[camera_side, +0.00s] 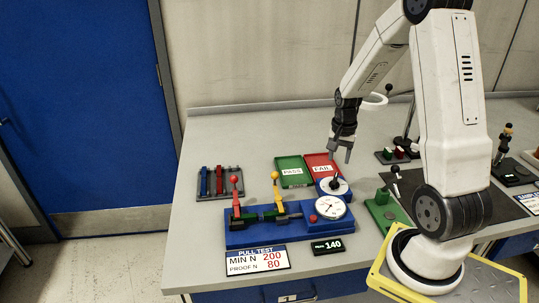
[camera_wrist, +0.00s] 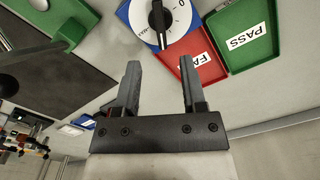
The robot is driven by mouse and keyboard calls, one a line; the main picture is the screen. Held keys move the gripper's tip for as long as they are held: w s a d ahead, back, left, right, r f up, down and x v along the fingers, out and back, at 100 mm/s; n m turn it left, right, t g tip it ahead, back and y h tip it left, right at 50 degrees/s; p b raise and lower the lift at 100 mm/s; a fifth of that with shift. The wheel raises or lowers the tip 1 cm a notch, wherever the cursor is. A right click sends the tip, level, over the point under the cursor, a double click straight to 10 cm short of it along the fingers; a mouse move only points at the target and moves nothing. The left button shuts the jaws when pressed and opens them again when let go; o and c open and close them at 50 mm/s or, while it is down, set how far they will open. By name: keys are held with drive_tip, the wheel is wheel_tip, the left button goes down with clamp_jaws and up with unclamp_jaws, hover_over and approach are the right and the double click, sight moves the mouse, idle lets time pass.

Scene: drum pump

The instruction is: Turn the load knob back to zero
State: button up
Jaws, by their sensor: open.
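The load knob is a black knob (camera_wrist: 158,17) with a white pointer line on a white dial, set on a blue block. In the wrist view it lies at the top, ahead of the fingertips and apart from them. In the side view the knob (camera_side: 335,183) sits behind the round gauge (camera_side: 331,207). My gripper (camera_side: 341,155) is open and empty, pointing down above and just behind the knob. In the wrist view its two fingers (camera_wrist: 160,75) stand apart. A "0" shows on the dial's right side. The display (camera_side: 327,246) reads 140.
A green PASS tray (camera_side: 292,166) and a red FAIL tray (camera_side: 318,160) lie behind the knob. The blue pull-test rig (camera_side: 262,232) with red and yellow levers stands left. A green block (camera_side: 383,211) with a black-knobbed lever stands right.

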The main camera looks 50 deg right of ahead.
sight(335, 178)
drive_tip(key=shift+f, duration=3.9)
clamp_jaws()
